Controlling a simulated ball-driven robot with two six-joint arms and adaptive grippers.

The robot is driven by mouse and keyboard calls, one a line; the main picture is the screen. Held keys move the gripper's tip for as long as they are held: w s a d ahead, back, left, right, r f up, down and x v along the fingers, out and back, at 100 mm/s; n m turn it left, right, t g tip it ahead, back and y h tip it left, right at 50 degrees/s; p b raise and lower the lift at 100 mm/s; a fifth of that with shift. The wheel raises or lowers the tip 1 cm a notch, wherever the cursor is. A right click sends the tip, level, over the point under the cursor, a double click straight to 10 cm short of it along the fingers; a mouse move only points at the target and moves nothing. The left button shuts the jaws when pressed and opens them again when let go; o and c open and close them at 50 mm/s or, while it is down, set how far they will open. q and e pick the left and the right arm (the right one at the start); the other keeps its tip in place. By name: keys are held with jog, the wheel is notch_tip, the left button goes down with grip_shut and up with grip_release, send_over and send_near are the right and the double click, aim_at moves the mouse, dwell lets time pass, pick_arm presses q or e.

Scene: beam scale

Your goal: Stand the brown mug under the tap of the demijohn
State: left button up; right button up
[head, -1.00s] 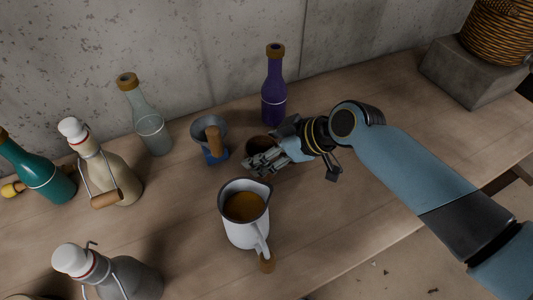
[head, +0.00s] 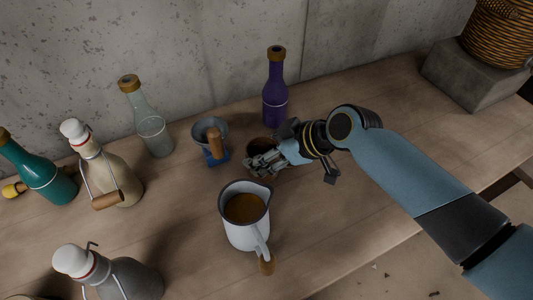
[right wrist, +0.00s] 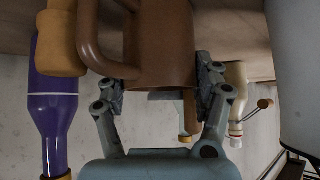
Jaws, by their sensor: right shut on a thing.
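The brown mug (right wrist: 165,45) fills the top of the right wrist view, with its handle to the left. In the head view only part of the mug (head: 262,146) shows behind my right gripper (head: 264,163). The right gripper (right wrist: 160,82) is shut on the mug's body, one finger on each side. I cannot tell whether the mug touches the bench. A wicker-covered vessel (head: 500,35), likely the demijohn, stands on a grey block (head: 470,75) at the top right, cut off by the frame. No tap shows. My left gripper is out of view.
A white jug (head: 245,232) with brown liquid stands just in front of the mug. A blue-grey cup (head: 212,140) is to its left and a purple bottle (head: 275,95) behind it. Several bottles stand at the left. The bench (head: 400,100) is clear towards the block.

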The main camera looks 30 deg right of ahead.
jog(key=shift+r, duration=0.6)
notch_tip(320, 180, up, 3)
jog(key=shift+r+b, duration=0.1)
jog(key=shift+b, duration=0.2)
jog(key=s+d+r+b, duration=0.1)
jog(key=s+d+r, duration=0.5)
jog(key=s, duration=0.3)
jog(key=shift+s+d+r, duration=0.2)
jog(key=shift+d+r, duration=0.1)
jog(key=shift+d, duration=0.15)
